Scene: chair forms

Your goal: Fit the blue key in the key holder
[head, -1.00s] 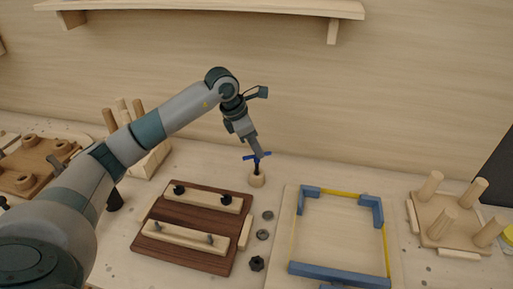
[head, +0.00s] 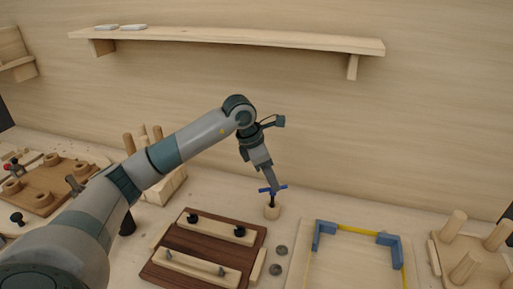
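The blue key (head: 278,188) has a blue crossbar and a dark shaft pointing down. The key holder (head: 272,212) is a small round light-wood block standing on the table behind the dark brown board. The key is upright over it, and its shaft meets the holder's top; how deep it goes I cannot tell. My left gripper (head: 273,186) comes down from above, tilted, with its fingertips at the crossbar. It appears shut on the key, though the fingers show nearly edge-on. My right gripper is out of view.
The dark brown board (head: 206,239) with light bars lies in front of the holder. Round dark pieces (head: 281,250) lie to its right. A blue-cornered frame (head: 323,236) is farther right, a pegged wooden block (head: 169,185) to the left. A shelf (head: 230,38) hangs above.

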